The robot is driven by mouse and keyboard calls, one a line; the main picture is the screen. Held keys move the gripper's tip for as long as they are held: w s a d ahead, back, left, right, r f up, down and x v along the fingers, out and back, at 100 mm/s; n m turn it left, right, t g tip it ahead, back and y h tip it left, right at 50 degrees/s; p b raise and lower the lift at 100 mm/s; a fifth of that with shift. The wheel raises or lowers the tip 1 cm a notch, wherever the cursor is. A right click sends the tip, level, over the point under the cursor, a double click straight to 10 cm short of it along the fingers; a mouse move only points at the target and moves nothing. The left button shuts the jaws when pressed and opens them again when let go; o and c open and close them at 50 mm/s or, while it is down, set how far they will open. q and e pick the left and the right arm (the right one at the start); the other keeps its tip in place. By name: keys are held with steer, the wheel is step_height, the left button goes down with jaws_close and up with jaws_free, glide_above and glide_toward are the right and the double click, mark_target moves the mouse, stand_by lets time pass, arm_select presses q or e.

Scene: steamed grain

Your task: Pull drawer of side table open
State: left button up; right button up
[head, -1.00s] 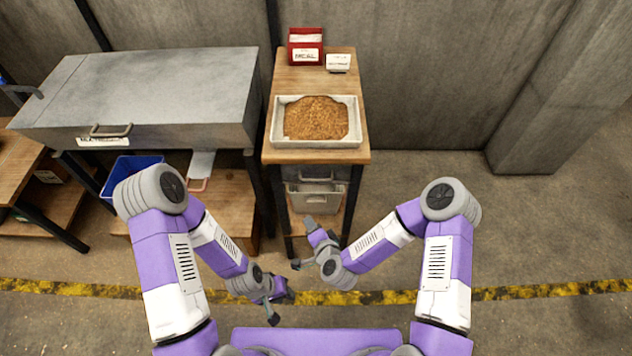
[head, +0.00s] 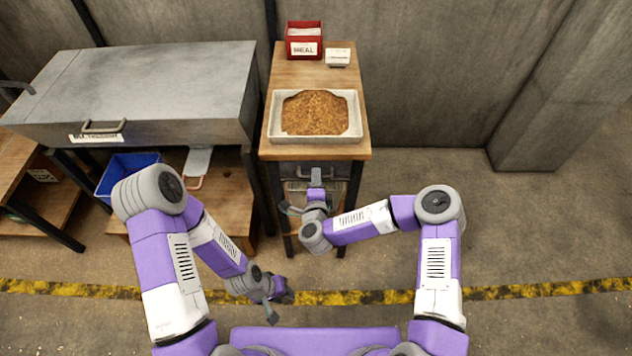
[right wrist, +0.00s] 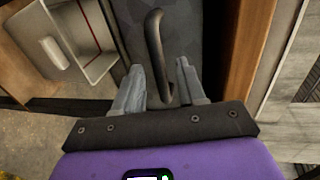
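The side table (head: 362,140) has a wooden top and dark legs. Its grey drawer front (right wrist: 205,25) shows close up in the right wrist view, with a dark bar handle (right wrist: 154,40) on it. My right gripper (head: 316,182) is at the drawer, just below the table's front edge. In the right wrist view the right gripper (right wrist: 160,82) is open, its fingers on either side of the handle; I cannot tell if either touches it. The drawer looks shut. My left gripper (head: 279,304) hangs low near the yellow floor line, open and empty.
A white tray of grain (head: 315,115), a red meal box (head: 304,42) and a small white block (head: 338,56) stand on the table. A large metal steamer (head: 150,90) is at left. Floor at right is clear.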

steer(key=shift+w, duration=0.15)
steer(key=shift+c, duration=0.5)
jaws_close()
